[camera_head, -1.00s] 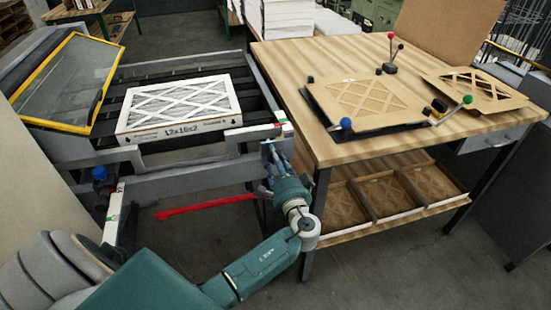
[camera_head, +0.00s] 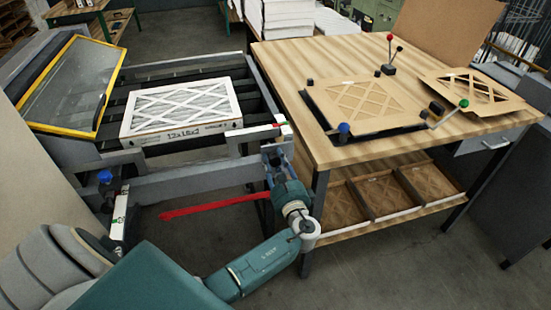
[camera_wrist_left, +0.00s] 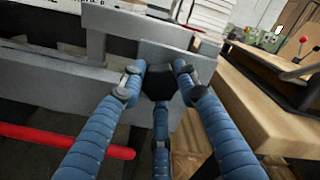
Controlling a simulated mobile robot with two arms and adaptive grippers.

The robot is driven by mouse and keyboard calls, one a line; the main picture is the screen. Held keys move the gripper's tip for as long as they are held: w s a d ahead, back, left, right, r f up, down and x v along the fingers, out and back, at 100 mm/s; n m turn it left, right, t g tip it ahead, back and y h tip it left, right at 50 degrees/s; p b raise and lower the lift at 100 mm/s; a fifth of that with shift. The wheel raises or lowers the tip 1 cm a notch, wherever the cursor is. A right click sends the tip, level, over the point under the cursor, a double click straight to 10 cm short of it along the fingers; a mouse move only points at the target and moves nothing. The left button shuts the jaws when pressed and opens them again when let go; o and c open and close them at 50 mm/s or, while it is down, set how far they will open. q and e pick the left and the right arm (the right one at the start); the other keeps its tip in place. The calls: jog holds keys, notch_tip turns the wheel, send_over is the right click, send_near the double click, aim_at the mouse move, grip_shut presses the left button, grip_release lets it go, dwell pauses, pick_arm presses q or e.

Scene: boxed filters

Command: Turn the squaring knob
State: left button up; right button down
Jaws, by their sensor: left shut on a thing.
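A black knob (camera_wrist_left: 158,84) sits on the front face of a grey rail (camera_head: 190,180), near its right end. My left gripper (camera_head: 273,161) is at that end of the rail. In the left wrist view its blue fingers (camera_wrist_left: 158,88) close around the black knob, two from above and one from below, and hide part of its rim. The knob's turn angle cannot be read. A boxed filter (camera_head: 185,103) with a white lattice top and a 12x16x2 label lies on the black slats behind the rail. My right gripper is not in view.
A wooden bench (camera_head: 300,60) stands close on the right, with a cardboard lattice sheet (camera_head: 372,98) in a black fixture. A yellow-framed clear lid (camera_head: 70,85) stands raised at left. A red bar (camera_head: 215,205) juts out below the rail. A blue knob (camera_head: 105,177) is at the rail's left end.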

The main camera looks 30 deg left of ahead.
pick_arm(q)
jog(key=shift+s+a+m+p, duration=0.1)
jog(key=shift+m+p, duration=0.5)
jog(key=shift+m, duration=1.1)
jog(key=o, duration=1.2)
jog(key=shift+r, duration=0.1)
jog(key=shift+s+d, duration=0.2)
jog(key=shift+d, duration=0.2)
jog(key=v, duration=1.1)
jog(key=shift+s, duration=0.2)
